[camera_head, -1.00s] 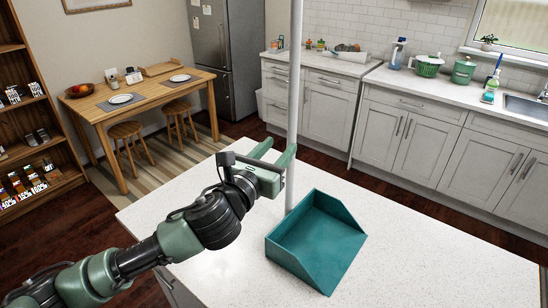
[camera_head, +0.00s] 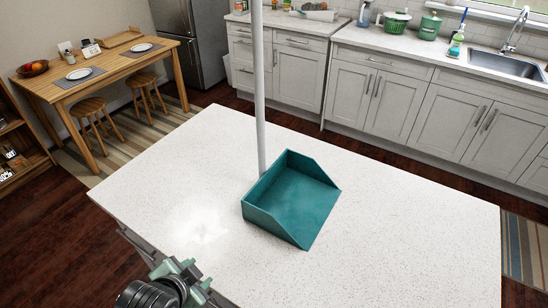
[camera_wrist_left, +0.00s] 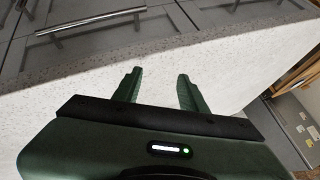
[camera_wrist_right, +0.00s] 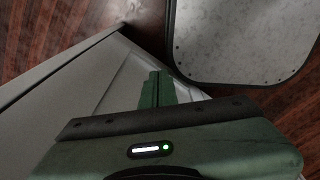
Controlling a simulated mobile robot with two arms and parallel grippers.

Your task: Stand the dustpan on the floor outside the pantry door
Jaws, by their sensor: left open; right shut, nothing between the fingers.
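The teal dustpan (camera_head: 300,200) stands on the white speckled island counter (camera_head: 400,220), its pan resting flat. Its long pale handle (camera_head: 260,100) rises upright from the pan's back left side and leaves the top of the head view. My left gripper (camera_head: 185,270) is low in the head view, near the counter's front edge and apart from the dustpan. In the left wrist view its fingers (camera_wrist_left: 160,85) are spread and empty over the counter. My right gripper (camera_wrist_right: 157,82) shows only in its wrist view, shut and empty beside a pale cabinet panel. The pantry door is not visible.
A wooden table (camera_head: 110,70) with plates and two stools (camera_head: 90,130) stands at the far left. Grey lower cabinets (camera_head: 400,100) with a sink (camera_head: 505,65) line the back. Dark wood floor (camera_head: 60,240) is open left of the island.

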